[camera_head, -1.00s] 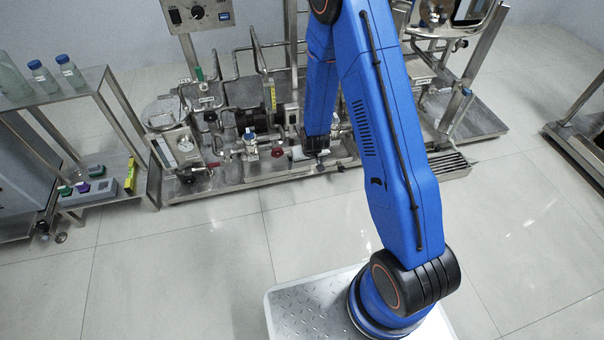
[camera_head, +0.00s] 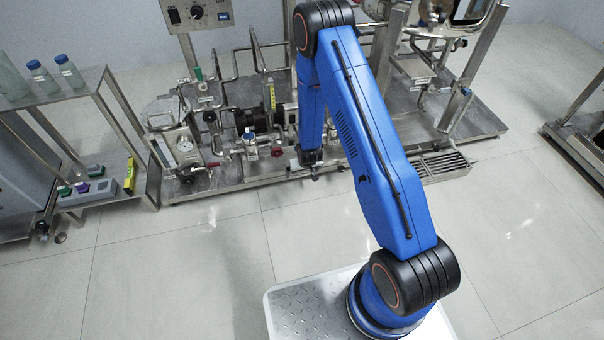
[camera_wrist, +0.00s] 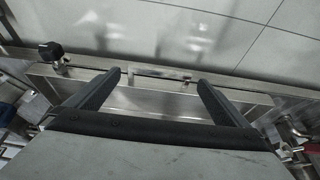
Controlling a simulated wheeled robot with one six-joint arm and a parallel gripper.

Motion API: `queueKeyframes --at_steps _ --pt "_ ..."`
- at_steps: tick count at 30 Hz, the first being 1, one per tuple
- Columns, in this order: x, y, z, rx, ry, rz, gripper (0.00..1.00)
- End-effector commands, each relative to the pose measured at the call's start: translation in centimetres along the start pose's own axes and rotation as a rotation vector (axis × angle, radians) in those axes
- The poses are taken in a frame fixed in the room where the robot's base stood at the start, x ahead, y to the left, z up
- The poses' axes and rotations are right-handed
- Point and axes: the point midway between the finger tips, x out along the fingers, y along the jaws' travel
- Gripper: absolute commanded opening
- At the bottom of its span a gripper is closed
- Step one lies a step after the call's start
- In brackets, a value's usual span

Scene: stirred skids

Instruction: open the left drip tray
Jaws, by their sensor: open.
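My gripper (camera_head: 314,173) is low at the front edge of the left skid in the head view. In the wrist view its two dark fingers (camera_wrist: 159,78) are apart, with nothing held between them. A metal tray front (camera_wrist: 165,101), which looks like the left drip tray, lies beneath and between the fingers. A slim bar handle (camera_wrist: 160,73) shows between the fingertips; I cannot tell whether they touch it. In the head view my arm and gripper hide most of this tray, and how far it is out cannot be told.
A slotted metal tray (camera_head: 446,166) sits at the front of the right skid. Pipes and a red knob (camera_head: 277,152) stand behind the gripper. A black knob (camera_wrist: 50,50) is left of the fingers in the wrist view. The tiled floor (camera_head: 190,255) in front is clear.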

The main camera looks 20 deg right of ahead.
Motion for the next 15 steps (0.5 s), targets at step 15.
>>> queueKeyframes --at_steps 15 --pt "2.9 0.0 -0.1 0.000 0.001 0.000 1.00"
